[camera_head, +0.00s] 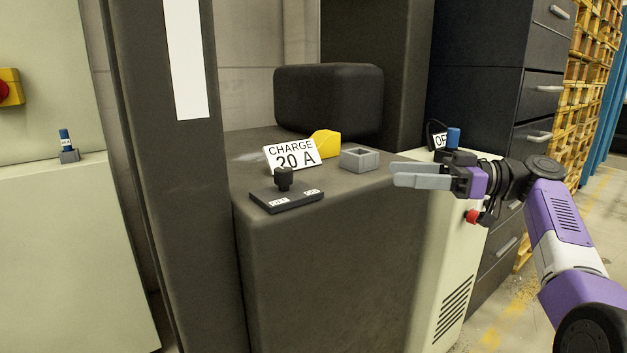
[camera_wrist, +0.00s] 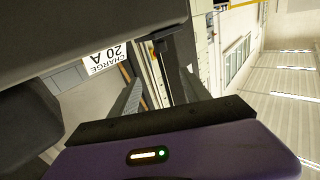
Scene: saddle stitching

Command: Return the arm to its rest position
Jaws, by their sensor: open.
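My arm reaches in from the right of the head view. My gripper (camera_head: 394,174) points left beside the right part of the dark cabinet top, in front of a small grey open box (camera_head: 359,159). Its two grey fingers are apart and nothing shows between them. In the wrist view the fingers of my gripper (camera_wrist: 150,75) stretch away from the purple wrist body, with a gap between them.
A dark cabinet (camera_head: 320,260) carries a black knob on a plate (camera_head: 284,190), a "CHARGE 20 A" sign (camera_head: 290,154), a yellow block (camera_head: 326,143) and a dark rounded block (camera_head: 328,98). A blue-topped switch (camera_head: 453,137) stands close behind my wrist. Drawers (camera_head: 500,80) rise behind.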

